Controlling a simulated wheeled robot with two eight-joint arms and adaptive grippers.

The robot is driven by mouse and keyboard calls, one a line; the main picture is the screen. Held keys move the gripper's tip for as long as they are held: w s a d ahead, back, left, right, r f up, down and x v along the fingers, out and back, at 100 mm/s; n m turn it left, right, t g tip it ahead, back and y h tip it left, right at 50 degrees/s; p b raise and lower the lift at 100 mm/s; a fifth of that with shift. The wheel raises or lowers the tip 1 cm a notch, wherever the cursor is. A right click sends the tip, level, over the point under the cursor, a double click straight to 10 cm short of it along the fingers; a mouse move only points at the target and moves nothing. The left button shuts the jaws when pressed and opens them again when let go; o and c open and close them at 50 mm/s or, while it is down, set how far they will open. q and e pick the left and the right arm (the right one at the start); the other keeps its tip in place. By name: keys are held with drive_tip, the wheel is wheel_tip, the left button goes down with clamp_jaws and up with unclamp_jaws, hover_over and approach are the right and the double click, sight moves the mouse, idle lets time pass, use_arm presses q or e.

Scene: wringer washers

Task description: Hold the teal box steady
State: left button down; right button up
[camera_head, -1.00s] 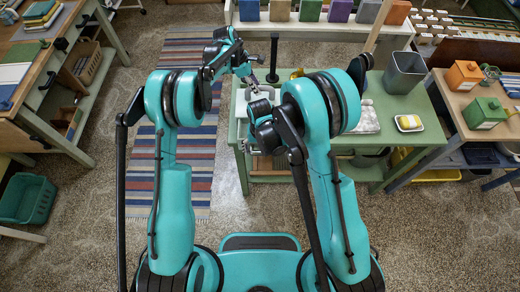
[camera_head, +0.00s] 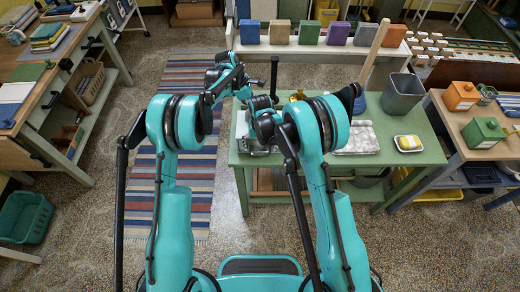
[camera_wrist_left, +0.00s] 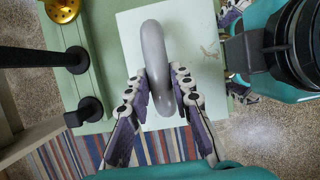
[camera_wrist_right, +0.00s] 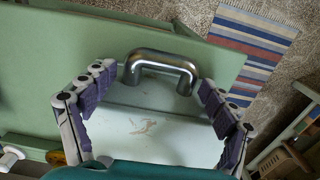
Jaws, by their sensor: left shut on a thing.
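A pale mint box top (camera_wrist_left: 185,110) with a small brown scratch lies under both wrist cameras. My left gripper (camera_wrist_left: 158,82) is shut on a thick grey handle (camera_wrist_left: 152,50) standing up from it. In the right wrist view the pale top (camera_wrist_right: 150,125) has a shiny metal handle (camera_wrist_right: 162,64) at its far edge. My right gripper (camera_wrist_right: 153,80) is open, its fingers apart on either side, with nothing clearly held. In the head view my arms largely hide the pale top.
The green table (camera_head: 400,170) carries a grey bin (camera_head: 402,96), a yellow sponge on a dish (camera_head: 408,143) and a leaning wooden pole (camera_head: 375,48). A black post (camera_wrist_left: 35,58) and a brass knob (camera_wrist_left: 62,9) stand near my left gripper. A striped rug (camera_head: 185,150) lies left.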

use_arm(q)
drive_tip(key=shift+w, duration=0.15)
use_arm(e)
drive_tip(key=shift+o, duration=0.3)
drive_tip(key=shift+s, duration=0.15)
drive_tip(key=shift+r, duration=0.1)
wheel_tip(320, 180, up, 12)
use_arm(q)
drive_tip(key=c, duration=1.3)
unclamp_jaws()
drive_tip(key=shift+o, duration=0.2)
drive_tip(key=v, duration=1.2)
